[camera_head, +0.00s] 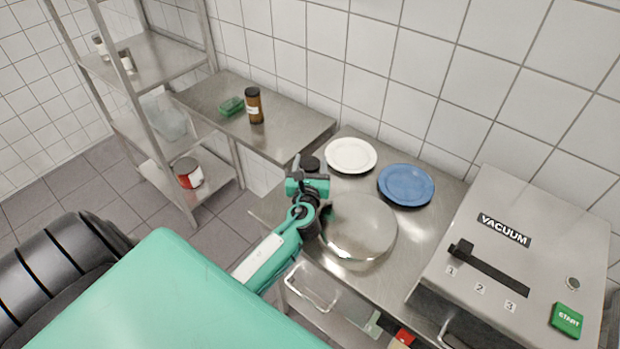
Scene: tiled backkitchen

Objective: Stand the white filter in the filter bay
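A white round disc (350,155), plate-like, lies flat on the steel counter near the tiled wall. It is the only white disc in view; I cannot tell whether it is the filter. I cannot identify a filter bay. My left gripper (308,178) is over the counter's left part, to the left of and below the white disc in the picture and apart from it. Its fingers are too small and dark to tell open from shut. My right gripper is not in view.
A blue disc (406,185) and a round steel lid (362,230) lie on the counter. A vacuum machine (530,240) stands at right. A side table (285,130) holds a brown jar (254,105) and green block (231,107). Shelving (150,62) stands at left.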

